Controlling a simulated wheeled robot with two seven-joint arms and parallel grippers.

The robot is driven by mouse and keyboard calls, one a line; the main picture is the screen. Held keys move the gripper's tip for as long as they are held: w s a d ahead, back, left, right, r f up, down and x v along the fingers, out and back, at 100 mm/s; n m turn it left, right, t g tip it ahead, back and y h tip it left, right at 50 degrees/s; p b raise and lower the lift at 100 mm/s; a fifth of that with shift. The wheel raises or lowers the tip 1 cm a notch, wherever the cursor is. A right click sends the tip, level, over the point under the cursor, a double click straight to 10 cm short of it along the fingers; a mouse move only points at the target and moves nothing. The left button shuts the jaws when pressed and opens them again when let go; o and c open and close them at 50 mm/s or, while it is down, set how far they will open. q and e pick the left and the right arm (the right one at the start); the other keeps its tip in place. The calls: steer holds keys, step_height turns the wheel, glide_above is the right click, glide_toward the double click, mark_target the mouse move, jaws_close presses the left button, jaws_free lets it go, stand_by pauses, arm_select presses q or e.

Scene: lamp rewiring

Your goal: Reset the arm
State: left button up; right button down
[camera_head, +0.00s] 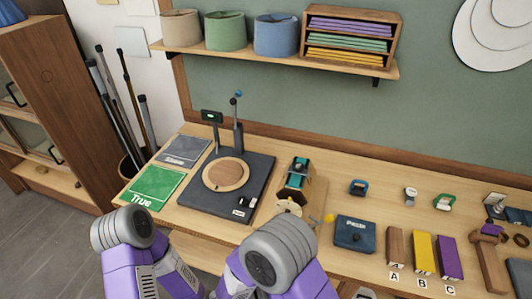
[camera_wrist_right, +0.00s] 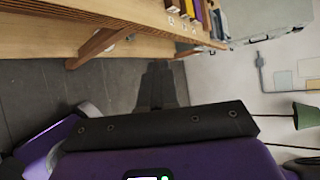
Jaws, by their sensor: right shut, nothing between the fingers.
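My two purple arms with grey joints come in at the bottom of the head view, in front of the workbench (camera_head: 330,240). Neither gripper shows in the head view. In the right wrist view my right gripper (camera_wrist_right: 159,68) is shut and empty. Its dark fingers are together over the grey floor, apart from the wooden bench. My left gripper is out of view.
A shelf (camera_head: 240,67) hangs above. Open floor (camera_wrist_right: 90,85) lies below my right gripper.

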steer(key=s+f+m+g+y+b, duration=0.3)
steer(key=s+f+m+g+y, duration=0.2)
steer(key=f+m, duration=0.45)
steer(key=s+f+m+g+y+b, duration=0.4)
steer(key=s+f+m+g+y, duration=0.15)
steer(key=f+m, duration=0.35)
arm_select(q)
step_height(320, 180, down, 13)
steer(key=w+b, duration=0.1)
steer(key=b, duration=0.4)
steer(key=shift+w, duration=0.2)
arm_select(e)
steer(key=w+d+f+m+t+y, duration=0.1)
steer(key=w+f+m+t+y, duration=0.1)
steer(key=m, duration=0.8)
steer(key=w+d+f+m+t+y, duration=0.1)
steer(key=w+f+m+t+y, duration=0.2)
steer(key=w+f+m, duration=0.3)
step_height(320, 180, down, 3)
steer(key=m+t, duration=0.1)
steer(key=m, duration=0.3)
steer(key=shift+y, duration=0.35)
steer(key=c, duration=1.8)
jaws_free()
steer(key=shift+t, duration=0.25)
